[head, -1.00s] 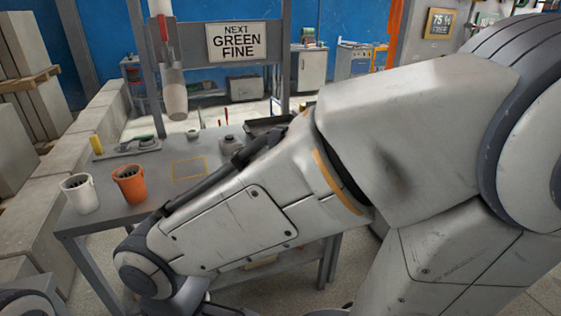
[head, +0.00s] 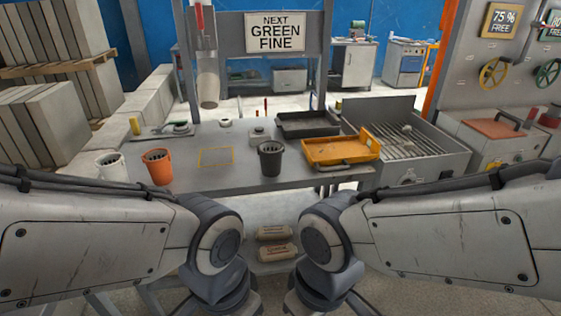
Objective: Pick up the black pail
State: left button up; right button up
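The black pail (head: 270,160) stands upright on the grey table (head: 215,183), near its front edge and right of the middle. Something dark shows inside its rim. An orange pail (head: 157,167) and a white pail (head: 112,167) stand on the same table to its left. Both my arms reach in from the sides, with their wrists low in front of the table. My grippers are below the bottom edge of the picture and do not show. Nothing touches the black pail.
A yellow tray (head: 341,150) lies right of the black pail, with a black tray (head: 307,123) behind it. A small grey container (head: 259,137) stands behind the pail. A yellow outlined square (head: 215,157) marks bare table to its left. A slatted metal bin (head: 408,150) adjoins on the right.

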aim_at(271, 159)
jog(key=z, duration=0.55)
jog(key=i, duration=1.25)
jog(key=u, duration=1.35)
